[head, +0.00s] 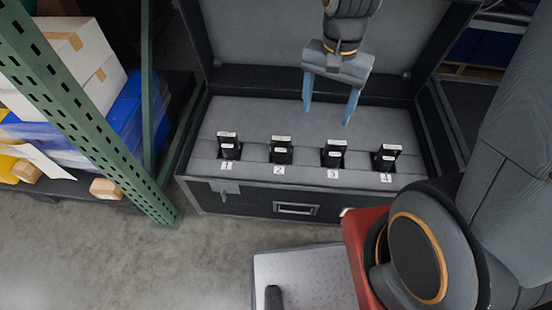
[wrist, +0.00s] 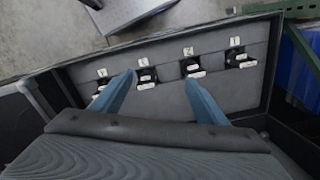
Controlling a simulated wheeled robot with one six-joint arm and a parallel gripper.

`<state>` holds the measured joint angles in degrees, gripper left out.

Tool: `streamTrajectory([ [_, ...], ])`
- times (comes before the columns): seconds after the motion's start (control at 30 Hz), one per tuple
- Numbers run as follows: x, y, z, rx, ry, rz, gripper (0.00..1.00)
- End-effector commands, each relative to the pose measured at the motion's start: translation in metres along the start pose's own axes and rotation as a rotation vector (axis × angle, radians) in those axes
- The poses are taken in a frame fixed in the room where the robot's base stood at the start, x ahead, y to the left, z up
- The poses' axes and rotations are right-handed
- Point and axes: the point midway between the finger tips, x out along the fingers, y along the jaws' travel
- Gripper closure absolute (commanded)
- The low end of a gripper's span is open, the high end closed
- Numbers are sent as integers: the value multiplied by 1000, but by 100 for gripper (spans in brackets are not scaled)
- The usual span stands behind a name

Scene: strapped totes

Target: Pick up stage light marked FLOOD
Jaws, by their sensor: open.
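Several black stage lights with white labels stand in a row in the grey foam of an open black case (head: 255,208). In the head view they are the light at number 1 (head: 229,148), the light at 2 (head: 281,152), the light at 3 (head: 333,155) and the light at 4 (head: 386,160). The label text is too small to read, so I cannot tell which is FLOOD. My gripper (head: 328,108) is open and empty above the foam, behind the row, around positions 3 and 4. The wrist view shows its blue fingers apart (wrist: 160,82), with lights beyond them.
The case lid (head: 270,40) stands open behind my gripper. A green shelf post (head: 85,115) rises at the left, beside boxes (head: 75,60) and a blue wrapped bundle (head: 120,120). Bare floor (head: 120,260) lies in front left of the case.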

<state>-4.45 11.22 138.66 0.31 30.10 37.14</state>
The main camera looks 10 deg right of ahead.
Motion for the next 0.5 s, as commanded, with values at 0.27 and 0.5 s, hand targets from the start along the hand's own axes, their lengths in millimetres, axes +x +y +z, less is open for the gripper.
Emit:
streamTrajectory([
  [0.27, 133, -80, -41, 603, -1, 5, 32],
  [0.5, 215, -129, -59, 1020, 2, 4, 32],
])
